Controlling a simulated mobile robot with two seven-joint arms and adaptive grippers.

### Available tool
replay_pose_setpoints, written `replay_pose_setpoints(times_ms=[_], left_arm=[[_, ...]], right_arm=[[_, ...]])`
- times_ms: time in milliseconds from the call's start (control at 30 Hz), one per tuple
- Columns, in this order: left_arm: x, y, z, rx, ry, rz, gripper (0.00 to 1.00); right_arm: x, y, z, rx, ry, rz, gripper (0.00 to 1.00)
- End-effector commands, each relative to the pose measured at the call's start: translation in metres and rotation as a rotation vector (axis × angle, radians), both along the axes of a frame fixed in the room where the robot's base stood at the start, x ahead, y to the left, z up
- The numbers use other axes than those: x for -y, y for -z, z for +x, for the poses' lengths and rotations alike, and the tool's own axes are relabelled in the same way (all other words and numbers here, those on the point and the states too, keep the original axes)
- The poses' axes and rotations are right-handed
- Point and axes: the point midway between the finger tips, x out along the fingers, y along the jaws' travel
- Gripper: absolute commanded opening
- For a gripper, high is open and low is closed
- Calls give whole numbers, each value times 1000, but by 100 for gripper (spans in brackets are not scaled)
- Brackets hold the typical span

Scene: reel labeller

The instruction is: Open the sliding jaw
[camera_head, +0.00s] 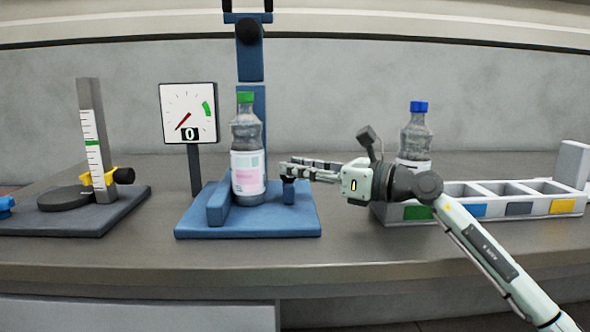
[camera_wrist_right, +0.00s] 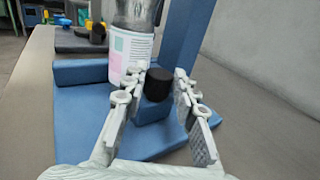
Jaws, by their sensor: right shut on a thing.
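A blue press (camera_head: 285,225) stands mid-table with a fixed blue jaw (camera_head: 217,206) on the left. The sliding jaw (camera_head: 289,193) is the small blue block on the right; it shows in the wrist view (camera_wrist_right: 152,112) with a black knob (camera_wrist_right: 158,84) on top. A clear bottle with a green cap (camera_head: 247,160) stands upright between the jaws, with a small gap to the sliding jaw in the head view. My left gripper is out of view.
A dial gauge reading 0 (camera_head: 188,113) stands behind the press. A height gauge (camera_head: 92,145) is at left. At right, a divided tray (camera_head: 535,208) with coloured labels and a blue-capped bottle (camera_head: 417,135) stand near my right arm. The front table strip is clear.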

Motion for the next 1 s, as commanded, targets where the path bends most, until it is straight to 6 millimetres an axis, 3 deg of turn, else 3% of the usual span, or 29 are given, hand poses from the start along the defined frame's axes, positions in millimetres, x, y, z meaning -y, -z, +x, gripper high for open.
replay_pose_setpoints(times_ms=[100, 133, 300, 667, 1000], left_arm=[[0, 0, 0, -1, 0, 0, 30], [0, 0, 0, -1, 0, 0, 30], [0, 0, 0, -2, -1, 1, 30], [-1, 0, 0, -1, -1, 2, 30], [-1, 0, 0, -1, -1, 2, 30]], right_arm=[[3, 2, 1, -3, 5, -5, 0], [3, 2, 1, -3, 5, -5, 30], [3, 1, 1, -3, 5, -4, 50], [6, 1, -2, -1, 4, -3, 50], [60, 2, -37, -3, 7, -5, 50]])
